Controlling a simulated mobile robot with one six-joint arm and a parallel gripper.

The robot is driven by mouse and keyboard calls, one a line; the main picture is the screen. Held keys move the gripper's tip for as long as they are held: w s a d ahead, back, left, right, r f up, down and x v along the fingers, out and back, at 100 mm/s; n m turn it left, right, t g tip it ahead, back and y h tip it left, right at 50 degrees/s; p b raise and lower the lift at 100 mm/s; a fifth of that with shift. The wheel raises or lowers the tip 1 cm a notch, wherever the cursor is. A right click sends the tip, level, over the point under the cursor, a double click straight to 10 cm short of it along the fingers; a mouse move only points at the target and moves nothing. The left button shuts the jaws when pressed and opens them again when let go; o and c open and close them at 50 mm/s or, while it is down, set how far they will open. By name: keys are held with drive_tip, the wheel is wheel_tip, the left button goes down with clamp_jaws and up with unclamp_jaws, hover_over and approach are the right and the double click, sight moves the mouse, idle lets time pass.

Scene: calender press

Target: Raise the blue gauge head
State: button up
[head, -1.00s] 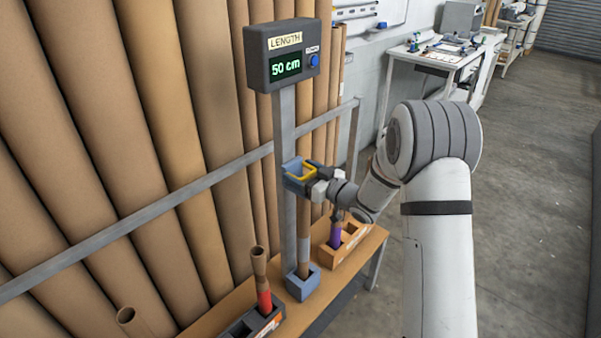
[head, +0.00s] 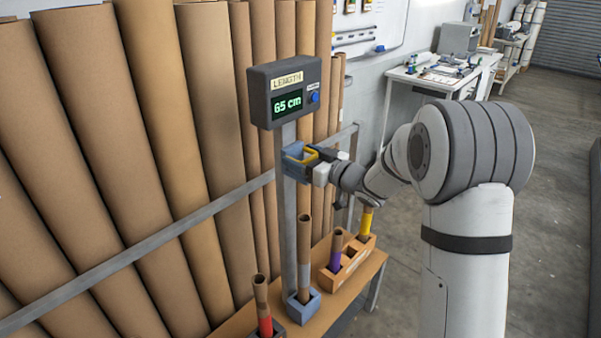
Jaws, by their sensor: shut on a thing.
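The blue gauge head (head: 293,168) is a small blue block with a yellow handle (head: 307,157), on a grey upright post (head: 290,221). It sits a little below the dark display box (head: 262,93), whose screen reads 65 cm. My gripper (head: 311,160) comes in from the right and is shut on the gauge head's handle; the fingertips are partly hidden. A cardboard tube with a grey-blue band (head: 304,251) stands in a blue holder (head: 304,307) at the foot of the post, below the gauge head and clear of it.
A tube with a red band (head: 262,303) stands in a dark holder at the lower left. Tubes with purple (head: 335,260) and yellow (head: 366,222) bands stand in an orange holder (head: 327,280). A grey rail (head: 165,226) and tall cardboard rolls (head: 150,130) are behind.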

wheel_tip(320, 180, up, 6)
drive_tip(key=shift+w+d+f+p, duration=0.1)
drive_tip(key=shift+d+f+p, duration=0.05)
drive_tip(key=shift+p, duration=0.7)
drive_tip(key=o, duration=1)
drive_tip(key=shift+o, duration=0.4)
drive_tip(key=shift+d, duration=0.1)
drive_tip(key=shift+f, duration=0.1)
drive_tip(key=shift+d, duration=0.1)
drive_tip(key=b+v, duration=0.2)
drive_tip(key=v, duration=0.5)
drive_tip(key=shift+s+d, duration=0.2)
drive_tip(key=shift+s, duration=0.1)
